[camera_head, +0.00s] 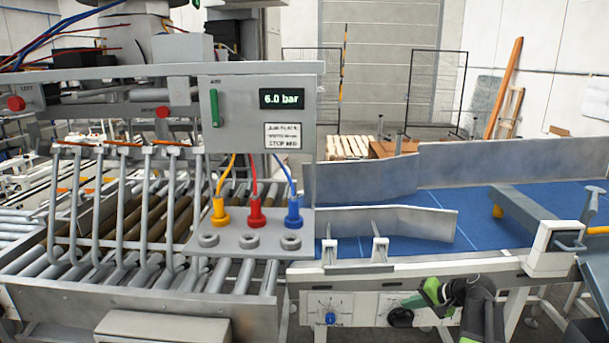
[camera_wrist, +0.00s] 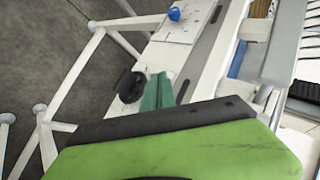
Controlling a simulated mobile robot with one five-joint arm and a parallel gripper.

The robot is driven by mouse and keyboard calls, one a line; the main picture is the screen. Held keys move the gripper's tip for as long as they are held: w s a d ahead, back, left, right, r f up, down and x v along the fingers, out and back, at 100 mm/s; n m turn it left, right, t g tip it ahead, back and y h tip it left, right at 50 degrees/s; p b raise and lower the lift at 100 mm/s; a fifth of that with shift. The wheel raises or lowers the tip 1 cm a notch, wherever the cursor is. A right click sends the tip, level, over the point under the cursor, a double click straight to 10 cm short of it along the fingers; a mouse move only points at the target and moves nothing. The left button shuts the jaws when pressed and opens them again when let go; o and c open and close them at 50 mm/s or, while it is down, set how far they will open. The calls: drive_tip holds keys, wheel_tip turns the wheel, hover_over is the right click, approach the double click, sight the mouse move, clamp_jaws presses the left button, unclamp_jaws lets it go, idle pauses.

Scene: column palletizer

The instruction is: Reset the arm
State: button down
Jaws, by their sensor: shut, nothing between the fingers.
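My gripper (camera_head: 428,298) is at the lower right of the head view, in front of the conveyor's white front panel (camera_head: 352,310). Its green fingers are shut with nothing between them. They point left, close to a black knob (camera_head: 401,317) on the panel. In the wrist view my gripper's green fingertips (camera_wrist: 158,92) stand right beside the black knob (camera_wrist: 130,86). I cannot tell whether they touch it. My dark forearm shows behind the gripper at the lower right of the head view.
A blue knob (camera_head: 330,318) sits left of the black one. Above is the blue conveyor belt (camera_head: 440,225) with metal guides. A grey box (camera_head: 262,112) reads 6.0 bar, with yellow, red and blue plugs below. A roller conveyor (camera_head: 150,260) fills the left. Floor is clear in the wrist view.

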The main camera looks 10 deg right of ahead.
drive_tip(key=s+a+f+n+g+h, duration=0.1)
drive_tip(key=s+a+f+n+g, duration=0.1)
drive_tip(key=a, duration=0.7)
drive_tip(key=s+a+f+n+g+h, duration=0.2)
drive_tip(key=s+a+f+n+g, duration=0.1)
drive_tip(key=a, duration=0.6)
drive_tip(key=s+a+f+n+g+h, duration=0.2)
drive_tip(key=s+a, duration=0.3)
drive_tip(key=a, duration=0.5)
drive_tip(key=shift+f+n+g, duration=0.25)
drive_tip(key=shift+n+g, duration=0.15)
drive_tip(key=shift+n, duration=0.5)
drive_tip(key=c, duration=2.1)
unclamp_jaws()
